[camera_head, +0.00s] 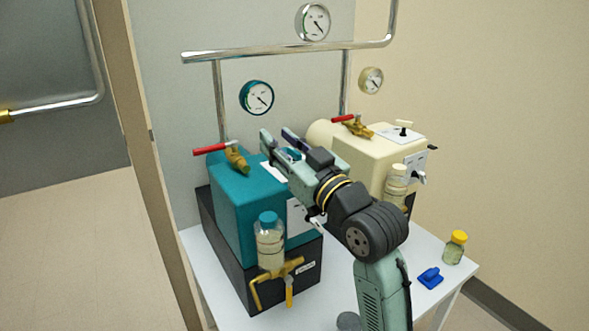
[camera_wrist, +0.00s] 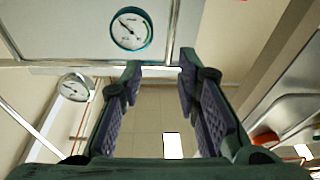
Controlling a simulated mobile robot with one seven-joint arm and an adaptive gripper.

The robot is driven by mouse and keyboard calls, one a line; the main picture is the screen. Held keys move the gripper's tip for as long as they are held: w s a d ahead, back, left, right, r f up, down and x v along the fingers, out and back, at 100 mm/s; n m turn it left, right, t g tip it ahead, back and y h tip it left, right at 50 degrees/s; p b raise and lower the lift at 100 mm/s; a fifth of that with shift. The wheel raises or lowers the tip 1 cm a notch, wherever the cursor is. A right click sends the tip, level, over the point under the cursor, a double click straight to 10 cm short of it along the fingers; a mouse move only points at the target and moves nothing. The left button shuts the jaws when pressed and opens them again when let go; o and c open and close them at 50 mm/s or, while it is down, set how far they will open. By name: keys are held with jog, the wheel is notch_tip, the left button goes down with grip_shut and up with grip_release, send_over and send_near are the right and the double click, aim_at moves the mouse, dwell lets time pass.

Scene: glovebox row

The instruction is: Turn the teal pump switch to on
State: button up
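The teal pump (camera_head: 240,200) stands on a black base on the white table in the head view. Its switch is not clearly seen; my arm and gripper cover part of the pump's top and right side. A white label plate (camera_head: 272,171) shows in part on its top, and another on its front, beside my arm. My gripper (camera_head: 277,138) is above the right part of the teal pump, fingers apart and empty. In the wrist view the two fingers (camera_wrist: 160,80) are well apart with nothing between them.
A cream pump (camera_head: 375,160) stands close on the right. Red-handled brass valves (camera_head: 237,157) top both pumps. A teal-rimmed gauge (camera_head: 257,97) hangs behind, also seen in the wrist view (camera_wrist: 131,29).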

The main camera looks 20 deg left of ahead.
aim_at(300, 157)
jog(key=w+d+f+m+h, duration=0.2)
jog(key=d+f+h, duration=0.1)
jog(key=d+f, duration=0.4)
jog(key=x, duration=0.3)
jog(key=p+x, duration=0.1)
jog(key=x, duration=0.2)
jog(key=p+x, duration=0.1)
jog(key=x, duration=0.2)
jog(key=shift+w+a+r, duration=0.15)
jog(key=shift+w+r, duration=0.2)
jog(key=shift+w, duration=0.1)
jog(key=shift+c, duration=0.2)
grip_shut()
